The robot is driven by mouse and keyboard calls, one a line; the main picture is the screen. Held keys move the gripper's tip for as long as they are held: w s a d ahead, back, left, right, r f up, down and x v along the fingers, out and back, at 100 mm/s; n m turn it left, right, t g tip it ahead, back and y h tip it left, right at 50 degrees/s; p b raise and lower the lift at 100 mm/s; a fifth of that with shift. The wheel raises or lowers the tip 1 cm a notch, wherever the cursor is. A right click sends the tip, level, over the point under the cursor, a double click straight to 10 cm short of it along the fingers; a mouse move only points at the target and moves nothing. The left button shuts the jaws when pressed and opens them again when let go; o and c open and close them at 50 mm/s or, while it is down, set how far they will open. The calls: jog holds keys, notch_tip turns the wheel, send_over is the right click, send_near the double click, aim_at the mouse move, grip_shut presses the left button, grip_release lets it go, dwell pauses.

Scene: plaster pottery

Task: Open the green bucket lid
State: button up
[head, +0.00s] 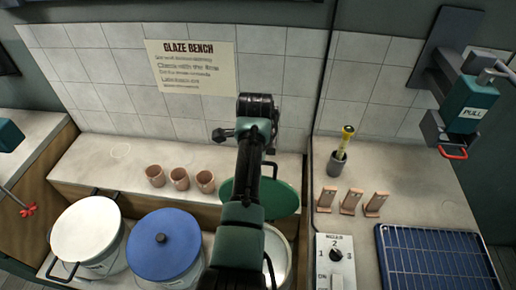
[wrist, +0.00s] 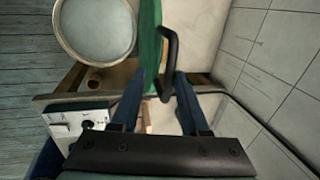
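The green lid (head: 284,198) is raised and tilted at the back of its bucket (head: 277,252) in the head view, partly behind my arm. The bucket's mouth is uncovered and pale inside. In the wrist view the lid (wrist: 151,40) shows nearly edge-on, with its black handle (wrist: 172,50) on the right face. The open bucket (wrist: 97,28) is at upper left there. My gripper (wrist: 162,82) has its two blue fingers apart, with the handle's lower end appearing between them. Whether a finger touches the handle or lid is unclear. The arm hides the gripper in the head view.
A white-lidded bucket (head: 86,229) and a blue-lidded bucket (head: 164,243) stand left. Three clay cups (head: 180,179) sit on the ledge behind. At right are a control box (head: 335,258), clay pieces (head: 350,201), a tool holder (head: 337,163) and a blue rack (head: 436,257).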

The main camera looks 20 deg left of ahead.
jog(key=b+v, duration=0.2)
jog(key=v, duration=0.9)
jog(key=shift+f, duration=0.1)
